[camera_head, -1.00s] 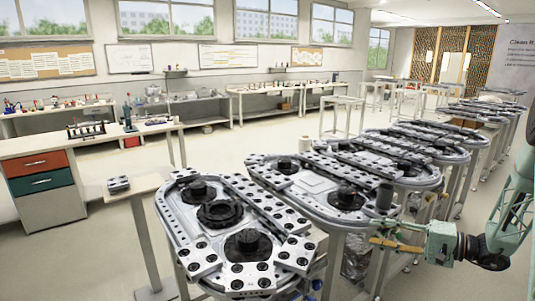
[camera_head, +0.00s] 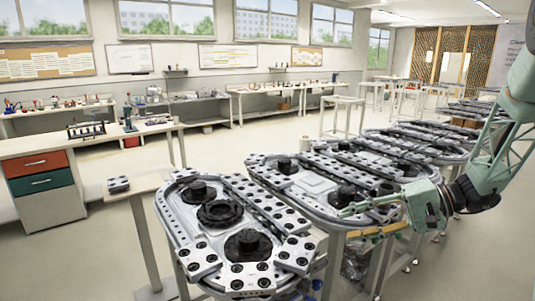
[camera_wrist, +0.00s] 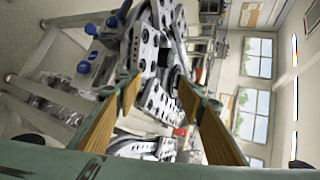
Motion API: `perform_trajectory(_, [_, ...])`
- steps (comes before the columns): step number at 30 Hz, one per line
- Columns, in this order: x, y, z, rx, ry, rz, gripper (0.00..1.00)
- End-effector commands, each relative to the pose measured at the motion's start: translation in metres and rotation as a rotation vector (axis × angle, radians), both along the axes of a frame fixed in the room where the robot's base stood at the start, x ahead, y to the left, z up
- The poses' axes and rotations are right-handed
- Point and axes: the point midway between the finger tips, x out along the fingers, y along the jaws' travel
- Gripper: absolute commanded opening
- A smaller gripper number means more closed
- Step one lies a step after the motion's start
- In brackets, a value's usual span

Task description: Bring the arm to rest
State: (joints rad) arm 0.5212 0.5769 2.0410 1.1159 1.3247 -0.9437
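My arm (camera_head: 490,170) reaches in from the right side of the head view. My gripper (camera_head: 350,222) points left, in front of the right end of the second ring track (camera_head: 315,180). Its two fingers are spread apart, and I see nothing held. The wrist view also shows my gripper (camera_wrist: 160,86) open, with tan finger pads on both sides and ring-track parts (camera_wrist: 150,60) behind the gap. Whether a finger touches the track, I cannot tell.
The nearest ring track (camera_head: 215,255) stands at the front, with black round parts on it. More tracks (camera_head: 430,140) run back to the right. A small side table (camera_head: 140,183) carries a metal block (camera_head: 118,184). Open floor (camera_head: 70,245) lies at left.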

Motion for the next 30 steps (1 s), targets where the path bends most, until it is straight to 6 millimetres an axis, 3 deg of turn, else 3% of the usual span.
perform_trajectory(12, [-0.056,0.042,0.036,-0.129,0.047,0.096,0.36])
perform_trajectory(30, [-0.14,0.079,0.073,-0.336,0.087,0.196,0.36])
